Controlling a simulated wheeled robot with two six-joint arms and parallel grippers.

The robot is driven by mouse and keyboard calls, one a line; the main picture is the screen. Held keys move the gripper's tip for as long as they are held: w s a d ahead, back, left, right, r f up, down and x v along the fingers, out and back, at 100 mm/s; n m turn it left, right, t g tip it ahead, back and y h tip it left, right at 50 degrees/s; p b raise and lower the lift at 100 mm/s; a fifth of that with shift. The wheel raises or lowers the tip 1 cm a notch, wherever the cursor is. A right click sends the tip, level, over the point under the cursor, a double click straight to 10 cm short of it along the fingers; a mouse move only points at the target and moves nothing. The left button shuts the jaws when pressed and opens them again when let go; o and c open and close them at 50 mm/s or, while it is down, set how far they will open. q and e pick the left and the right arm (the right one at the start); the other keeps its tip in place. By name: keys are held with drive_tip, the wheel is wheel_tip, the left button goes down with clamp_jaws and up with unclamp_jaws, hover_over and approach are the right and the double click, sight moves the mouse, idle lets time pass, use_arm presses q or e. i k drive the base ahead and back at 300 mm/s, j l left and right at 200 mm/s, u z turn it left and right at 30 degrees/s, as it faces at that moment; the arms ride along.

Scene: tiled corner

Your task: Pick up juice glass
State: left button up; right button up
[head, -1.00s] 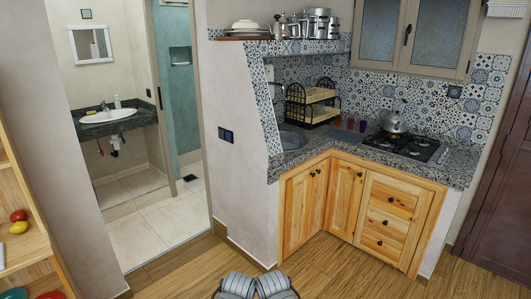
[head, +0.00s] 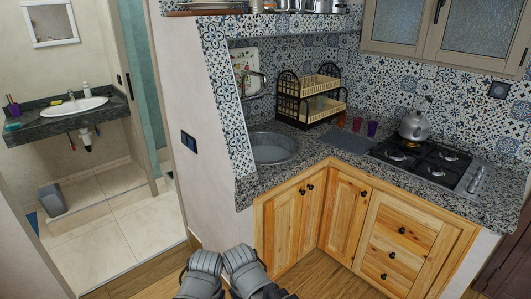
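Two small coloured glasses stand upright on the granite counter between the dish rack and the stove. One is a red glass (head: 357,124) and the other, just right of it, is a purple glass (head: 372,128). They are small in the view, and I cannot tell which is the juice glass. Two grey rounded parts of my own arms show side by side at the bottom, well apart from the counter. No gripper fingers show in this view.
The granite counter (head: 243,190) holds a round sink (head: 272,149), a black dish rack (head: 310,98) and a gas stove (head: 415,160) with a kettle (head: 414,127). Wooden cabinets (head: 345,215) stand below. Wooden floor is clear in front.

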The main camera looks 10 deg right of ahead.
sight(357, 121)
drive_tip(key=i+l, duration=1.2)
drive_tip(key=l, duration=0.2)
